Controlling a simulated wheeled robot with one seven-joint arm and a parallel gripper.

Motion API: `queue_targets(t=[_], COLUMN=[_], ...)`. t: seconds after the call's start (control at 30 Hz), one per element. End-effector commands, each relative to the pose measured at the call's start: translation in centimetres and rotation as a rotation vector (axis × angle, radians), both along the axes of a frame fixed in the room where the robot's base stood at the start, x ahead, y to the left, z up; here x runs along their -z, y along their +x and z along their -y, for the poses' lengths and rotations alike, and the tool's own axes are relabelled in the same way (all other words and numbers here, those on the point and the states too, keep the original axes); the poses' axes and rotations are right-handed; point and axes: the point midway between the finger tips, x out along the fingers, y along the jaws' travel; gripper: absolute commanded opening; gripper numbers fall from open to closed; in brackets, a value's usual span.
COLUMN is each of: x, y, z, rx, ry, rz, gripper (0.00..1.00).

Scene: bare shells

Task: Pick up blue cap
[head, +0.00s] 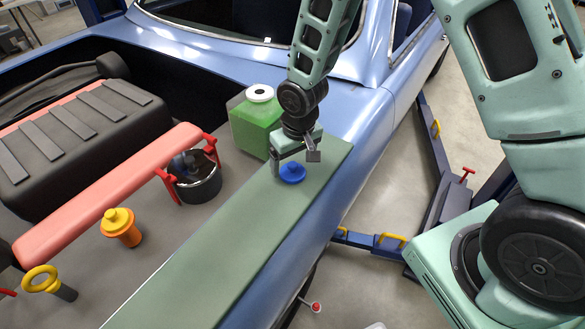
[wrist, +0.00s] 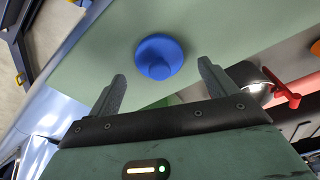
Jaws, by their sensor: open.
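The blue cap (head: 292,172) is a round disc with a raised knob. It lies on the green mat (head: 200,260) along the car's fender, near the mat's far end. My gripper (head: 294,159) is just above and beside the cap, pointing down. In the wrist view the cap (wrist: 159,56) lies beyond the fingertips and between their lines. The gripper (wrist: 162,78) is open and its fingers are empty. I cannot tell the exact height gap between fingers and cap.
A green container with a white lid (head: 256,120) stands right behind my gripper. To the left are a dark metal pot (head: 197,178), a red bar (head: 110,190), an orange cap (head: 120,228) and a yellow ring handle (head: 42,280). The near part of the mat is clear.

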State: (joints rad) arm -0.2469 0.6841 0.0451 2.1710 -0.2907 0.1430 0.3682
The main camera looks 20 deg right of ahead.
Motion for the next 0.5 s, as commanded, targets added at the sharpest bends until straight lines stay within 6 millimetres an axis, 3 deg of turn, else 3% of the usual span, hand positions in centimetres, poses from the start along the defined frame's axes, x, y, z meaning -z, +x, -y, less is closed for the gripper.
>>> queue_targets(t=[0.2, 0.5], x=[2.0, 2.3], y=[0.3, 0.4], z=[-0.1, -0.1], rx=[0.0, 0.0], ry=[0.0, 0.0], rz=[-0.002, 0.0], gripper=[0.84, 0.82])
